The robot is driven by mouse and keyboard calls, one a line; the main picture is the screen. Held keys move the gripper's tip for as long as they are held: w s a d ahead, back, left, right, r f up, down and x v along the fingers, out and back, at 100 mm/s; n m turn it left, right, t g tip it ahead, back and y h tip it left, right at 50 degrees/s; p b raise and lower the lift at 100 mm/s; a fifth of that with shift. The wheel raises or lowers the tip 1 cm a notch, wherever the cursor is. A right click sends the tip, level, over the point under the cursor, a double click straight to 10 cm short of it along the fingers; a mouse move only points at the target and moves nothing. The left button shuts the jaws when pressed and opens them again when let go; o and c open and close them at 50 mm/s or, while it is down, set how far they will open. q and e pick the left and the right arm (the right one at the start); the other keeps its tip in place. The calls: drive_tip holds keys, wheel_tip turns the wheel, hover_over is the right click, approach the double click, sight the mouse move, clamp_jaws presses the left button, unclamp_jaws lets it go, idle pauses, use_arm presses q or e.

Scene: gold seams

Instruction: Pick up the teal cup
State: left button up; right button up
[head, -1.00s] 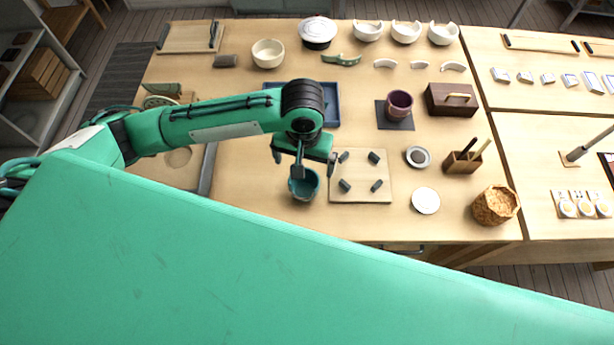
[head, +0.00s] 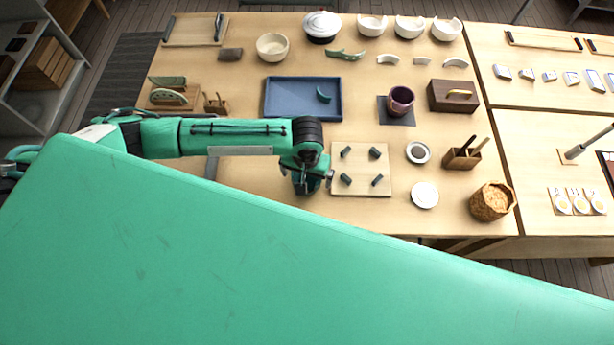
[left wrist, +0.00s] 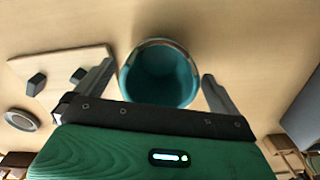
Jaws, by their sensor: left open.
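The teal cup (left wrist: 160,76) shows in the left wrist view with its open mouth toward the camera, standing on the wooden table. My left gripper (left wrist: 158,72) is open, with one finger on each side of the cup and a visible gap to both. Nothing is held. In the head view my left gripper (head: 308,184) is low over the table, just left of the pale square board; it and my arm hide the cup there. My right gripper is in neither view.
The pale board (head: 360,184) with several small dark pegs lies close right of the gripper. A blue tray (head: 290,100) with a teal shard (head: 323,95) lies behind it. A white disc (head: 424,195) and woven basket (head: 492,201) are farther right.

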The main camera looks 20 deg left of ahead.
use_arm(q)
drive_tip(key=c, duration=1)
